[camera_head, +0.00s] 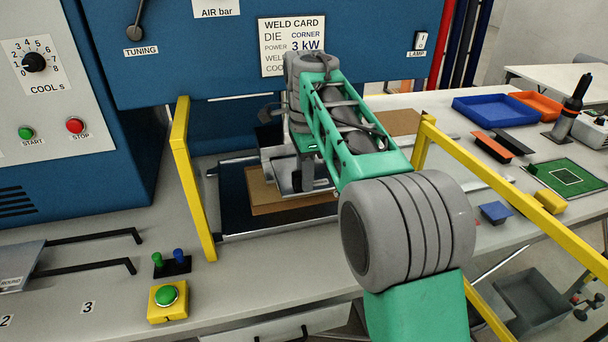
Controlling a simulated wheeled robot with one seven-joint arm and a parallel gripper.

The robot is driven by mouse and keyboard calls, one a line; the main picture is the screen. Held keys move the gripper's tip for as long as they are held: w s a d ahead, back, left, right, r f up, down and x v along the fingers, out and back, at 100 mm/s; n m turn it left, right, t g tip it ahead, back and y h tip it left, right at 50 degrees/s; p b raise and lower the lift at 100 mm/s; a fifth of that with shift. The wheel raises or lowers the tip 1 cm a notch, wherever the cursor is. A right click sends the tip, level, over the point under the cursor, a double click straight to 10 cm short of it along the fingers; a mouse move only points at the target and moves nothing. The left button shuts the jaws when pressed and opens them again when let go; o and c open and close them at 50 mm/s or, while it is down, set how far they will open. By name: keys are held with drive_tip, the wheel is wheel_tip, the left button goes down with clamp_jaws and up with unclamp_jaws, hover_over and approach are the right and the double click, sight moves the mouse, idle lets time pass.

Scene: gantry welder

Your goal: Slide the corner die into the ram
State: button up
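My gripper (303,178) is under the blue welder head, above the brown board on the dark press bed (237,205). My green and grey arm covers much of it, and I cannot tell whether its fingers are open or shut. A silver metal piece (276,163) shows just left of the gripper, above the board. It may be the corner die, but its shape is partly hidden and I cannot tell whether it is held. The ram is not clearly visible behind my arm. The weld card (291,45) reads die corner, power 3 kW.
Yellow guard posts (190,180) stand left and right (510,197) of the press. Blue (495,110) and orange (537,104) trays and a green mat (568,177) are on the right.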

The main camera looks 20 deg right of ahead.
clamp_jaws()
drive_tip(key=shift+r, duration=0.1)
idle(1.1)
drive_tip(key=shift+w, duration=0.2)
